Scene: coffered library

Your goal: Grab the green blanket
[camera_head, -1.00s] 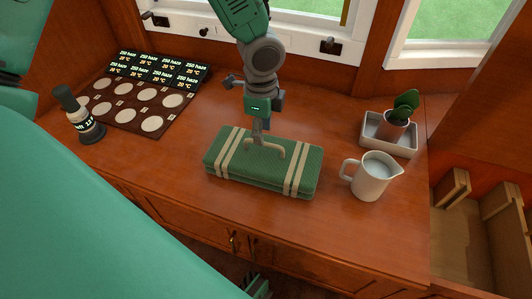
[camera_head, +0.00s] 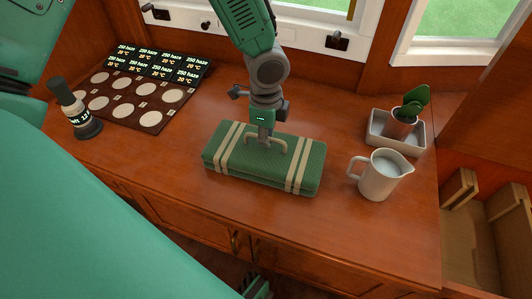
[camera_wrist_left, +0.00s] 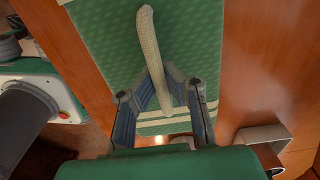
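The green blanket (camera_head: 230,160) is a folded rectangular bundle with cream straps and a cream handle on top. It lies flat on the wooden counter (camera_head: 250,215). My left gripper (camera_head: 265,138) reaches down from above to the handle. In the left wrist view, the two fingers of my left gripper (camera_wrist_left: 164,88) lean inward on both sides of the handle (camera_wrist_left: 150,45) and appear shut on it. The blanket fabric (camera_wrist_left: 105,30) fills the area behind them.
A white pitcher (camera_head: 377,182) stands close right of the blanket. The counter in front is clear.

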